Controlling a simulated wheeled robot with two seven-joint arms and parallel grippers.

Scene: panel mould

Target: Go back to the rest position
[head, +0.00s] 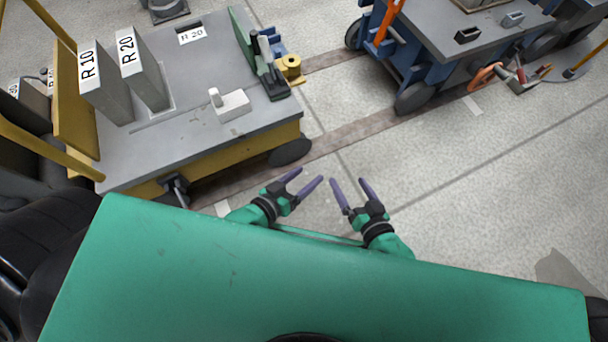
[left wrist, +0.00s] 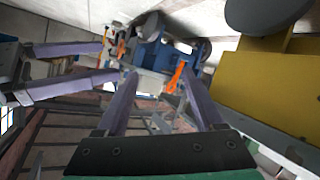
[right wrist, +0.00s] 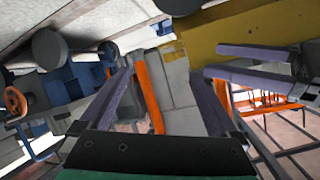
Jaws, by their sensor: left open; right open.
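My left gripper (head: 306,184) is open and empty, held just beyond the far edge of my green body panel in the head view. My right gripper (head: 350,185) is open and empty beside it, a short gap to the right. Both have purple fingers pointing away from me, above the bare floor. In the left wrist view the left gripper's fingers (left wrist: 160,80) stand apart with nothing between them. In the right wrist view the right gripper's fingers (right wrist: 165,80) are also spread and empty.
A grey-topped yellow cart (head: 140,165) stands at the left, with two upright plates, R 10 (head: 108,98) and R 20 (head: 146,82), and a white block (head: 230,106). A blue cart (head: 440,32) stands at the back right. The floor (head: 480,180) at right is clear.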

